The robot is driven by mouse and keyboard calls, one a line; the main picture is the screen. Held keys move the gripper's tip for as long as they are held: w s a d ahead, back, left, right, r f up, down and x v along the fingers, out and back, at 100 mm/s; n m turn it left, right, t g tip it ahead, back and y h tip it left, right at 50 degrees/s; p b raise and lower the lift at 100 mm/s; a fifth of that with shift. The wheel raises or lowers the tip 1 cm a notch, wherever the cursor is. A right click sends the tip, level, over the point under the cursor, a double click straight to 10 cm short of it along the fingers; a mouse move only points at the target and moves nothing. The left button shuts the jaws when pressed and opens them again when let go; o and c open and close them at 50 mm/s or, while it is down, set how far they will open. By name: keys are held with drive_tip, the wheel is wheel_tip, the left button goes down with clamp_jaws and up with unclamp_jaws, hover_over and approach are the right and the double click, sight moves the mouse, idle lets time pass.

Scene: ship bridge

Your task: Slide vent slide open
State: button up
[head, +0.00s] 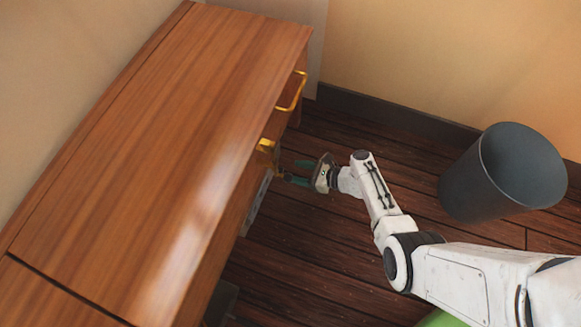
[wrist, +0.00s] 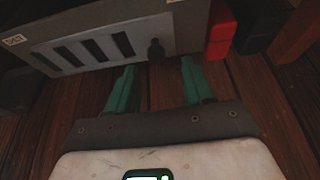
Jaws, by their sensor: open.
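The vent slide (wrist: 85,50) is a light grey plate with several dark slots on a grey panel, seen at the top of the wrist view. A dark knob (wrist: 155,49) stands out near the plate's right end. In the head view a narrow grey strip of the vent (head: 256,205) shows below the desk's edge. My gripper (wrist: 160,68) is open, its two green fingers pointing at the panel. The knob lies ahead of the gap between the fingertips, apart from them as far as I can tell. The gripper also shows in the head view (head: 289,171), beside the desk's front.
The wooden desk (head: 150,130) overhangs the vent. Two brass handles, a far one (head: 294,93) and a near one (head: 266,146), stick out from its front. A red block (wrist: 221,32) sits right of the vent. A grey bin (head: 468,180) stands right on the plank floor.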

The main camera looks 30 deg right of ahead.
drive_tip(key=p+v, duration=0.2)
drive_tip(key=v, duration=0.4)
drive_tip(key=shift+s+d, duration=0.2)
